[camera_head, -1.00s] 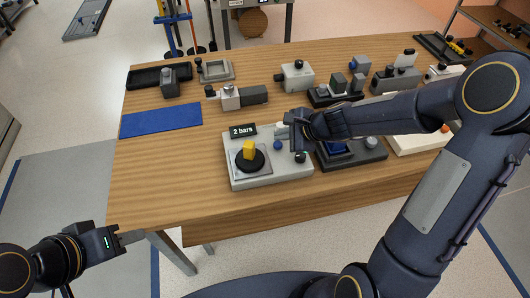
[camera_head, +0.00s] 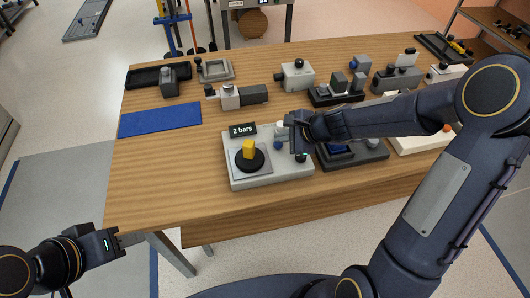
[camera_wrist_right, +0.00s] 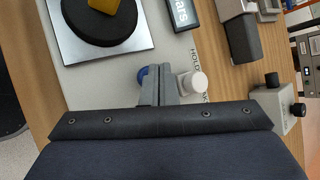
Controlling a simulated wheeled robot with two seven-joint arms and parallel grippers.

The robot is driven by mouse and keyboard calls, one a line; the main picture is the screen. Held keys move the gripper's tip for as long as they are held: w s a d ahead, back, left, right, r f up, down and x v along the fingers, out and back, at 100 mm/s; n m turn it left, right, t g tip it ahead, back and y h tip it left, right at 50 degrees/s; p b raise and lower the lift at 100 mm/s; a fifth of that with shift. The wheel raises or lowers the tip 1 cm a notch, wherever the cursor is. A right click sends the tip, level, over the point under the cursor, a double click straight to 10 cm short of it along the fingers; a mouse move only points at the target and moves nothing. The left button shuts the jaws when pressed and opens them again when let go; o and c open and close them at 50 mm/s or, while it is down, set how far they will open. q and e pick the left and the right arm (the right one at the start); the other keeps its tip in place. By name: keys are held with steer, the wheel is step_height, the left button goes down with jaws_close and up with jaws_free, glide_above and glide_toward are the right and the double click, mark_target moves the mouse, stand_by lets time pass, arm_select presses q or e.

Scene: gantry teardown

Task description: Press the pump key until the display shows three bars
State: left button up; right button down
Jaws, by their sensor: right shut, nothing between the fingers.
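The light grey pump unit (camera_head: 240,183) sits near the table's front edge. Its display (camera_head: 243,130) reads "2 bars"; part of it also shows in the right wrist view (camera_wrist_right: 182,12). A yellow block (camera_head: 249,147) stands on a round black pad (camera_head: 251,160) on the unit. A blue key (camera_head: 278,145) and a white knob (camera_wrist_right: 194,83) are at its right side. My right gripper (camera_wrist_right: 160,88) is shut and empty, over the unit between the blue key (camera_wrist_right: 146,74) and the white knob; contact is unclear. My left gripper (camera_head: 128,238) is off the table's front left.
A dark unit with a blue part (camera_head: 340,149) stands right of the pump unit, under my right forearm. A blue mat (camera_head: 160,119) lies at the left. Grey fixtures (camera_head: 238,96) stand behind. The table's left front is clear.

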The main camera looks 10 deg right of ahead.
mark_target(282, 145)
steer(key=shift+f+b, duration=0.4)
steer(key=shift+r, duration=0.1)
stand_by(0.4)
steer(key=shift+r+p, duration=0.95)
step_height(282, 145, up, 6)
steer(key=p, duration=0.5)
stand_by(0.4)
